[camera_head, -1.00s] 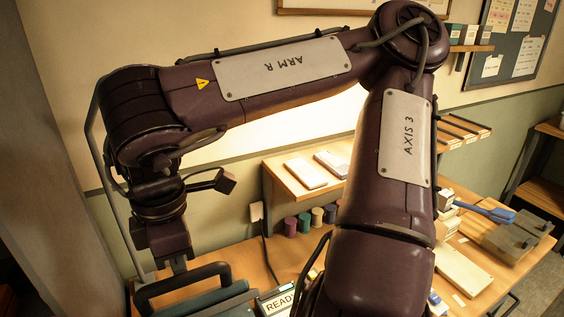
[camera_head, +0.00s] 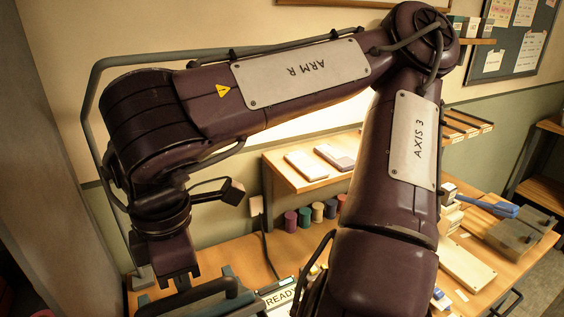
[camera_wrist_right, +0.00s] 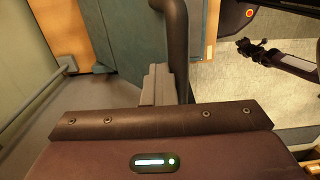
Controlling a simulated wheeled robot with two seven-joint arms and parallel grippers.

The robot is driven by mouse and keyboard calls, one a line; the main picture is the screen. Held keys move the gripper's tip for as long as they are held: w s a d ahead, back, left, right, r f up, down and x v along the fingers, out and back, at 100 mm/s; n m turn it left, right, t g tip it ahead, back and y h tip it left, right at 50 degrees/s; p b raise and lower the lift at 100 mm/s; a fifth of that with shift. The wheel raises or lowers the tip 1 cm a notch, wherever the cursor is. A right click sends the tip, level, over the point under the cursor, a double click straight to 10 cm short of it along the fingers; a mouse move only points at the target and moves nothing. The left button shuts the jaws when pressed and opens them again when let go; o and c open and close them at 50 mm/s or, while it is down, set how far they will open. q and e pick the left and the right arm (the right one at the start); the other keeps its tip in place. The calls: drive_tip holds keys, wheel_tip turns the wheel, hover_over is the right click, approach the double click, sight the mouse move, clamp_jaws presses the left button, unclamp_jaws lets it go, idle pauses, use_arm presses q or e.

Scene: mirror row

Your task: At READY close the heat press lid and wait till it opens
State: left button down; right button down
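The heat press shows at the bottom left of the head view, with a dark looped handle (camera_head: 205,289) and teal parts below it. My right gripper (camera_head: 183,284) points down at the handle. In the right wrist view, the grey fingers (camera_wrist_right: 157,85) look closed together, and the dark handle bar (camera_wrist_right: 179,50) runs right beside them, not between them. A display reading READY (camera_head: 281,297) stands right of the handle, partly cut off. What looks like my left arm, with a small gripper (camera_wrist_right: 250,47), shows at the right wrist view's upper right; its fingers are too small to read.
Several thread spools (camera_head: 317,212) stand on the table below a wooden shelf (camera_head: 285,176) with pale flat items. Grey boxes (camera_head: 515,240) and a blue-handled tool (camera_head: 492,207) lie at the right. My right arm blocks the middle of the head view.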

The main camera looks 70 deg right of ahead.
sight(187, 299)
drive_tip(key=shift+s+a+f, duration=0.15)
drive_tip(key=shift+s+a, duration=0.1)
drive_tip(key=shift+s, duration=0.05)
drive_tip(key=shift+s+a+f+b, duration=0.4)
drive_tip(key=shift+f+b, duration=0.1)
drive_tip(key=shift+b, duration=0.2)
drive_tip(key=shift+s+a+f+b, duration=0.25)
drive_tip(key=shift+s+f+b, duration=0.1)
drive_tip(key=shift+f+b, duration=0.25)
drive_tip(key=shift+s+a+f+b, duration=0.1)
drive_tip(key=shift+s+a+b, duration=0.2)
drive_tip(key=shift+b, duration=0.05)
